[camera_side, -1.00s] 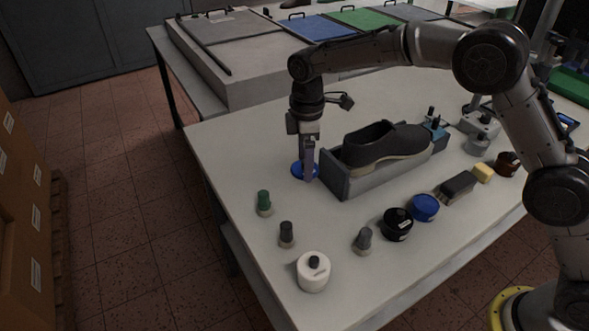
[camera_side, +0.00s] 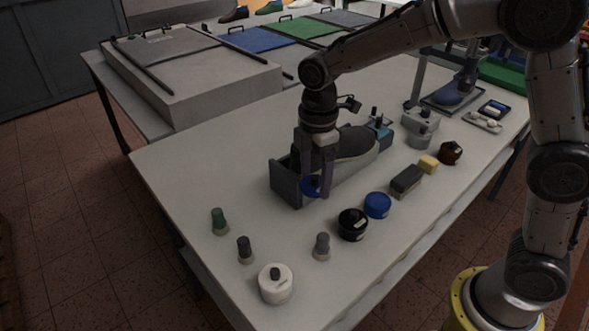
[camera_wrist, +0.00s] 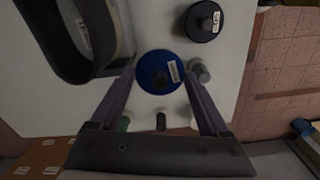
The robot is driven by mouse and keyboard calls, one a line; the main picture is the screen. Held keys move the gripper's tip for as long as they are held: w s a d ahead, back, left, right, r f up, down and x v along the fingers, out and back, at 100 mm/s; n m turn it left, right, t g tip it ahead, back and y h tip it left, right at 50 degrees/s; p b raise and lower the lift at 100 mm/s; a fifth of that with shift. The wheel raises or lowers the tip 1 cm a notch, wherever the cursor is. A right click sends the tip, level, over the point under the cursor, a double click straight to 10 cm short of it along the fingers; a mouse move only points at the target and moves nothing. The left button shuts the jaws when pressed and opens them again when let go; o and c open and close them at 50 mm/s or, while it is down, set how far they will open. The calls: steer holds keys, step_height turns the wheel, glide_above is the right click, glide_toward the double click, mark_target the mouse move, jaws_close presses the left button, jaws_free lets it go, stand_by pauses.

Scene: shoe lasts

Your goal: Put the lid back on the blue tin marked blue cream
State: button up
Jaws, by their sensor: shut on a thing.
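No marking on the tin is readable. I cannot tell the exact height of the lid above the table.
A black tin (camera_side: 352,226) stands beside the blue tin, and a dark brush (camera_side: 406,181) lies behind it. Small bottles (camera_side: 244,250) and a white jar (camera_side: 275,285) stand near the front edge.

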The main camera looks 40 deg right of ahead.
steer(key=m, duration=0.2)
glide_toward(379, 201)
steer(key=shift+w+f, duration=0.1)
steer(key=shift+f, duration=2.95)
steer(key=shift+f, duration=0.15)
steer(key=o, duration=1.2)
steer(key=shift+r, duration=3.5)
